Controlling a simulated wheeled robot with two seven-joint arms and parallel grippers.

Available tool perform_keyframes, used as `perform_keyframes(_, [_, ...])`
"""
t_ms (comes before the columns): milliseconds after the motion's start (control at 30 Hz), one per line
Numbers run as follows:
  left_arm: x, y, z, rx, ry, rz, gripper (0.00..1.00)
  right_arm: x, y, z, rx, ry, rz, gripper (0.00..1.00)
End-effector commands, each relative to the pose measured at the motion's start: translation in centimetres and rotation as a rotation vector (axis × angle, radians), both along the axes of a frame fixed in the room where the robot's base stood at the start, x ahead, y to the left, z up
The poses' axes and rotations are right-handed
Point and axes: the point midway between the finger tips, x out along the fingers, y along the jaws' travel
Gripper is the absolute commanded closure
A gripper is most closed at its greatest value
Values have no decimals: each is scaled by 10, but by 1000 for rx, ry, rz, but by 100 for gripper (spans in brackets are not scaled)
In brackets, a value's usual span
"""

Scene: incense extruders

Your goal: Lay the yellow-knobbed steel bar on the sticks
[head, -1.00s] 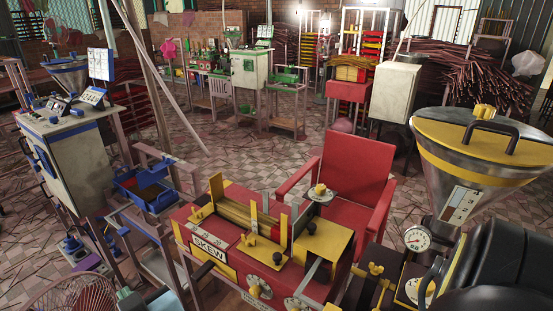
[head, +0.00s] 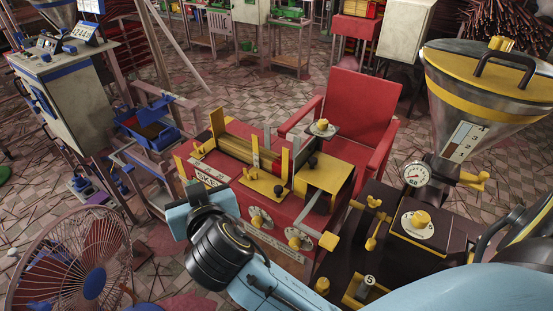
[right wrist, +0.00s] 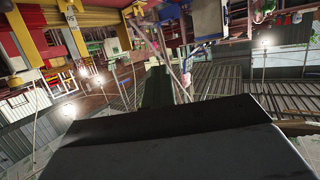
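The red machine (head: 280,222) stands in the middle of the head view. Another yellow knob (head: 322,124) sits on a pale disc behind the yellow box. I cannot tell surely which part is the steel bar. My right arm reaches in from the lower right, and its wrist end (head: 192,212) is at the machine's front left, apart from the sticks. Its fingers are not clear. My left gripper is out of view.
A dark machine with a gauge (head: 415,174) and steel hopper (head: 470,95) stands close at right. A red chair (head: 358,112) is behind the red machine. A fan (head: 72,262) stands at lower left, a blue tray (head: 148,125) left of the machine. Tiled floor lies between.

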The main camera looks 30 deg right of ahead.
Motion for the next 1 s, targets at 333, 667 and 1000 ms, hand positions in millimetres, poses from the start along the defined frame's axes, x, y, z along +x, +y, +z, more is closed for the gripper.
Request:
perform_keyframes(333, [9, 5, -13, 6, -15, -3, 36, 55, -73, 7, 2, -3, -287, 100])
perform_keyframes(667, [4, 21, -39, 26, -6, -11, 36, 104, -204, 20, -1, 4, -836, 100])
perform_keyframes(1000, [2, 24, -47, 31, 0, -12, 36, 108, -243, 20, 10, -5, -1056, 100])
